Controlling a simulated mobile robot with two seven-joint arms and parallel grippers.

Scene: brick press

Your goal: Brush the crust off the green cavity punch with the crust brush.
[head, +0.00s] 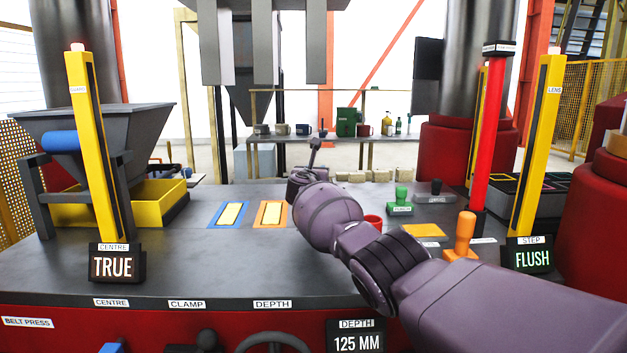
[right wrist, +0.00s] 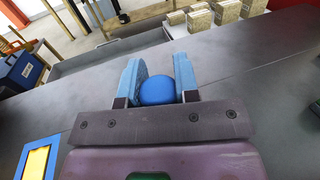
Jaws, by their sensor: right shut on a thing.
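The green punch (head: 401,199) stands upright behind a white label on the right half of the press table. It is too small to tell whether crust is on it. My right arm reaches in from the lower right, and its gripper (head: 305,178) is over the middle of the table, left of the green punch. In the right wrist view the gripper (right wrist: 158,85) is shut on a rounded blue knob (right wrist: 157,90) between its light-blue fingers. What hangs below the knob is hidden, so I cannot tell if it is the crust brush. My left gripper is not in view.
An orange punch (head: 462,235) and a dark punch (head: 436,188) stand near the green one. A red cup (head: 373,219) is partly behind my arm. Blue-framed (head: 228,214) and orange-framed (head: 270,213) plates lie at left centre. Yellow posts (head: 90,150) and a red column (head: 487,135) rise at the sides.

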